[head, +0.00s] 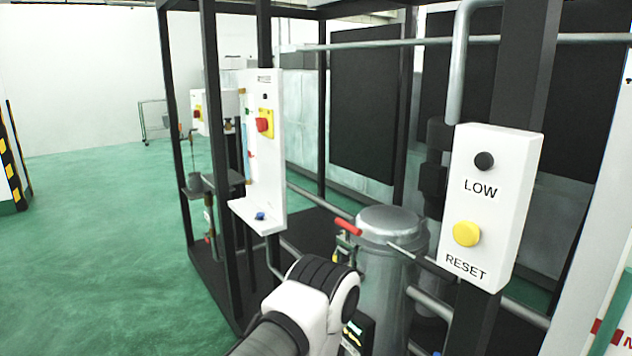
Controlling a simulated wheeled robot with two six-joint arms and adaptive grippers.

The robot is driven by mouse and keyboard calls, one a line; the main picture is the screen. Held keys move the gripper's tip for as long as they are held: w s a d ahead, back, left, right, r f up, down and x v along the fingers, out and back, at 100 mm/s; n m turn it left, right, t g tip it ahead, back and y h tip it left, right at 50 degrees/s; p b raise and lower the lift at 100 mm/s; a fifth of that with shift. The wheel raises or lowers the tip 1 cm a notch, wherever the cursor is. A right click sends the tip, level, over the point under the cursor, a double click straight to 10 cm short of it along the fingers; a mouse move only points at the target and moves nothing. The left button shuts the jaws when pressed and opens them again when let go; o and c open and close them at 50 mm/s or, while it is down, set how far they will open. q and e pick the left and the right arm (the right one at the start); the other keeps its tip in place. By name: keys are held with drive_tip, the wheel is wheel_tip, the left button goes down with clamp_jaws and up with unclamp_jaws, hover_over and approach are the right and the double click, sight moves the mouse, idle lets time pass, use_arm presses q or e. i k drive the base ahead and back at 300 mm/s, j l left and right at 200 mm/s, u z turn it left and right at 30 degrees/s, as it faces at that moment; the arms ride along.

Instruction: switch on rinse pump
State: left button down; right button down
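No control in the head view is readably labelled as rinse pump. A white control box (497,205) at right carries a black knob or button (484,161) over the word LOW and a yellow button (466,234) over RESET. A tall white panel (263,180) left of centre has a red mushroom button (263,125) on a yellow plate, a small black control (265,96) above it, and a blue item (260,216) on its bottom ledge. My white and black arm link comes in at bottom centre, below both panels. Neither gripper can be made out.
A steel cylindrical vessel (389,262) stands between the panels, with a red valve handle (347,227) beside it. Black frame posts (214,140) and grey pipes crowd the area. Another panel with a red button (196,112) is farther back. Green floor (90,240) at left is open.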

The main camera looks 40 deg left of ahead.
sight(262, 125)
drive_tip(key=k+u, duration=0.1)
drive_tip(key=u, duration=0.8)
drive_tip(key=k+j+u, duration=0.1)
drive_tip(key=u, duration=0.35)
drive_tip(key=i+u, duration=0.3)
drive_tip(key=i, duration=1.45)
